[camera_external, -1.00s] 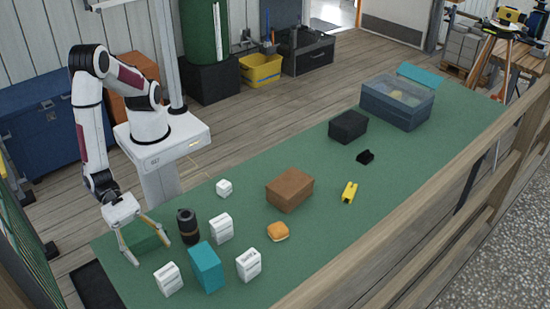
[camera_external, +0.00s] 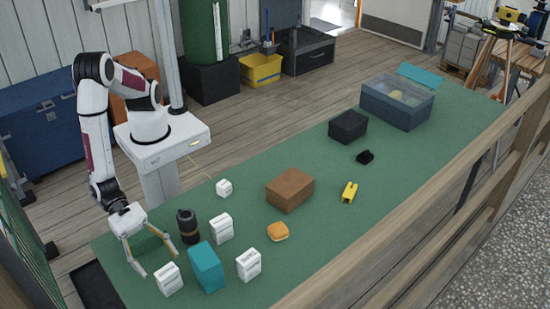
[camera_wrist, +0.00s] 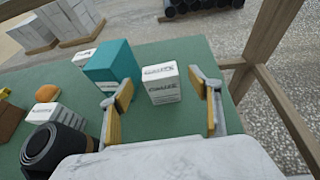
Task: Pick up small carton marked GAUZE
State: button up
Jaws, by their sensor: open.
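A small white carton (camera_external: 168,279) stands upright near the table's front left edge. In the wrist view, the dark print on this carton (camera_wrist: 160,86) appears to read GAUZE, though it is blurred. My gripper (camera_external: 160,266) is open and empty, just behind and to the left of it. In the wrist view, the carton shows in the gap between the two spread fingers of my gripper (camera_wrist: 163,92), farther out than the pads, and neither finger appears to touch it.
A teal box (camera_external: 206,267) stands close right of the carton. Other white cartons (camera_external: 248,264) (camera_external: 221,228) and a dark cylinder (camera_external: 188,226) stand nearby. An orange item (camera_external: 278,231) and brown box (camera_external: 289,190) lie farther right. A wooden rail (camera_external: 400,235) runs along the front.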

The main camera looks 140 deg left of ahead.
aim_at(165, 270)
jog(key=shift+x, duration=2.05)
jog(key=c, duration=1.1)
